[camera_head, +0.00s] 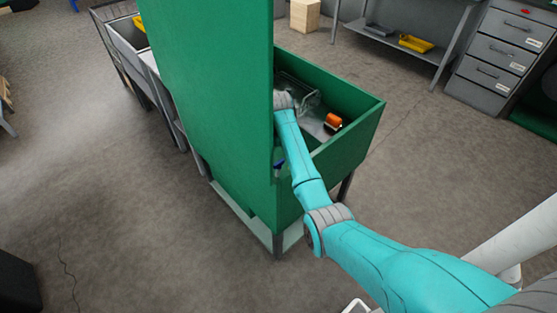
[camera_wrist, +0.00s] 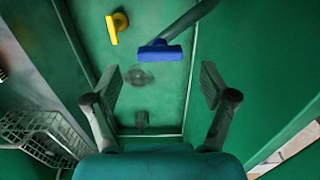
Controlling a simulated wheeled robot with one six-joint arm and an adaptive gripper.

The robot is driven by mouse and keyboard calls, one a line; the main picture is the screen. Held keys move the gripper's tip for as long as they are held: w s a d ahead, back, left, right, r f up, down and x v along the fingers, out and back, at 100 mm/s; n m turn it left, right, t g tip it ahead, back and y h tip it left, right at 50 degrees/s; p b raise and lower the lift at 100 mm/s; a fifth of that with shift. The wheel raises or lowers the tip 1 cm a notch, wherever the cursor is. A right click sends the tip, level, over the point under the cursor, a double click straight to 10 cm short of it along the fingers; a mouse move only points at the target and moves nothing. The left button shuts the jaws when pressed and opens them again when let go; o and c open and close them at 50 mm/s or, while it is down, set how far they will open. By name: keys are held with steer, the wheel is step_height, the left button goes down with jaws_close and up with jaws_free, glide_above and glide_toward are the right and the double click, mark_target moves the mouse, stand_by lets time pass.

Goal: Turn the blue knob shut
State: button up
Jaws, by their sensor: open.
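The blue knob (camera_wrist: 160,52) shows in the wrist view as a blue bar, lying nearly level, at the upper middle on a green panel. A dark grey bar meets it from the upper right. My gripper (camera_wrist: 160,85) is open, with its fingers spread left and right below the knob in the picture and nothing between them. The fingers look apart from the knob; the exact gap cannot be told. In the head view my arm reaches to the green cabinet, and the tall panel hides my gripper. A small blue piece (camera_head: 279,165) at the panel's edge may be the knob.
A yellow knob (camera_wrist: 116,27) sits left of the blue one. A wire basket (camera_wrist: 40,135) is at lower left in the wrist view. The green cabinet (camera_head: 350,145) has side walls close to my arm, with an orange object (camera_head: 332,122) inside. Floor right of it is clear.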

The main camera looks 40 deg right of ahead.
mark_target(279, 162)
steer(key=shift+f, duration=1.85)
steer(key=c, duration=1.2)
